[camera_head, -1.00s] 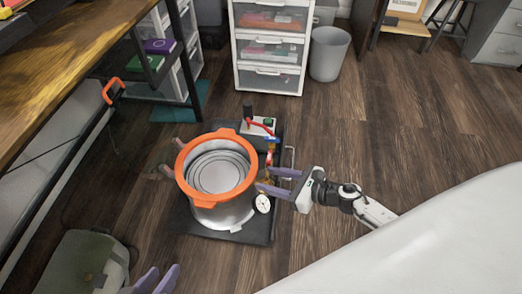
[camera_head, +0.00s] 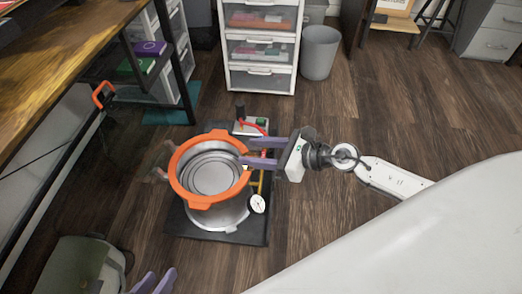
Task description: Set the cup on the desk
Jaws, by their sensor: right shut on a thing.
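No cup can be made out in this view. My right gripper (camera_head: 252,153) comes in from the right. Its purple fingers are shut on the right side of the orange rim (camera_head: 181,187) of a round metal pot (camera_head: 222,216). The rim looks slightly tilted above the pot's silver wall; I cannot tell whether the two are apart. My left gripper (camera_head: 160,274) shows only as two purple fingertips at the bottom edge, apart and empty. The wooden desk (camera_head: 60,75) is at the upper left; only part of its top shows.
The pot stands on a black base (camera_head: 190,228) with a gauge (camera_head: 257,203) on the floor. A green-grey bag (camera_head: 82,265) lies at lower left. A drawer unit (camera_head: 260,78) and grey bin (camera_head: 320,50) stand behind.

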